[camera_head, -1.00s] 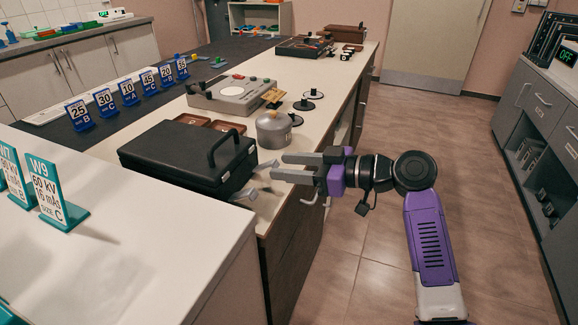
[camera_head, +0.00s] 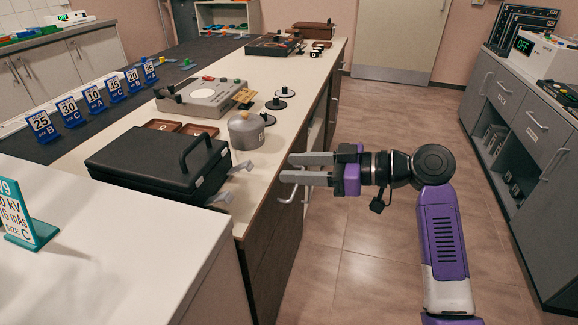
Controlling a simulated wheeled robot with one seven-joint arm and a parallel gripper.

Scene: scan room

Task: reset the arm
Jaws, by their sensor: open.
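My gripper (camera_head: 290,168) is open and empty. Its two grey fingers point left, with a clear gap between them. It hangs just off the right edge of the light counter (camera_head: 230,232), above the floor side. My purple arm (camera_head: 443,235) stretches up from the bottom right and bends at a dark joint. A black case (camera_head: 145,160) with a handle and open latches lies on the counter, left of the gripper. The fingertips look apart from the case and from its latches.
A grey round pot (camera_head: 246,132) and a grey device (camera_head: 203,97) stand behind the case. Blue number signs (camera_head: 92,98) line the dark strip. A white counter (camera_head: 120,255) fills the near left. Grey cabinets (camera_head: 520,130) stand at right. The floor (camera_head: 385,130) between is clear.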

